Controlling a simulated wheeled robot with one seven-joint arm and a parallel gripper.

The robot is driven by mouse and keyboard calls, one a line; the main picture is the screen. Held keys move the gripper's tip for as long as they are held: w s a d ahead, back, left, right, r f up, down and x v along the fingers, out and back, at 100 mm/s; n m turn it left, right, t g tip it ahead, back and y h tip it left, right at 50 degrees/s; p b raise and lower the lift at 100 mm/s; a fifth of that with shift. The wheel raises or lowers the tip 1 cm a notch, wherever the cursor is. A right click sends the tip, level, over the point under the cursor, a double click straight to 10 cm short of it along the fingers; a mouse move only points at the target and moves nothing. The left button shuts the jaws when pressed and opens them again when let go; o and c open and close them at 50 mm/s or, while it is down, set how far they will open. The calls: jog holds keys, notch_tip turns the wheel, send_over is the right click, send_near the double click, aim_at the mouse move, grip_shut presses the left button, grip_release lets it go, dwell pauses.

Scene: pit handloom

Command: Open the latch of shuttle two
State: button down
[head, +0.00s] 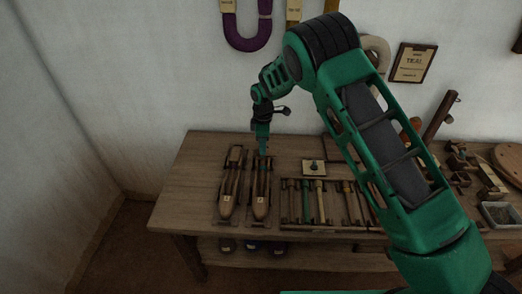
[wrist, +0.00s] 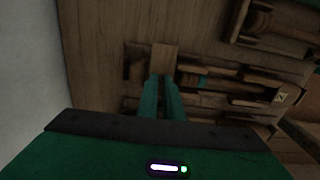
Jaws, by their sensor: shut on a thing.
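Two long wooden shuttles lie side by side at the left of the bench, each with a small pale number label. The right one, which I take as shuttle two (head: 260,205), has my gripper (head: 263,163) at its far end. The left shuttle (head: 227,205) lies just beside it, apart from my gripper. In the wrist view, the green fingers of my gripper (wrist: 164,82) are close together at a small pale wooden piece (wrist: 164,58), which looks like the latch. They are shut on it. The fingers hide part of the piece, and its angle is hard to tell.
A wooden tray of rods (head: 306,222) lies right of the shuttles. A small pale card (head: 314,167) lies behind it. More wooden tools stand at the right end of the bench (head: 195,170). The wall is close behind. The bench's left end is clear.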

dwell(0.3)
jog(key=c, duration=1.9)
grip_release()
jog(key=shift+r, duration=0.1)
notch_tip(320, 180, up, 11)
jog(key=shift+f, duration=0.2)
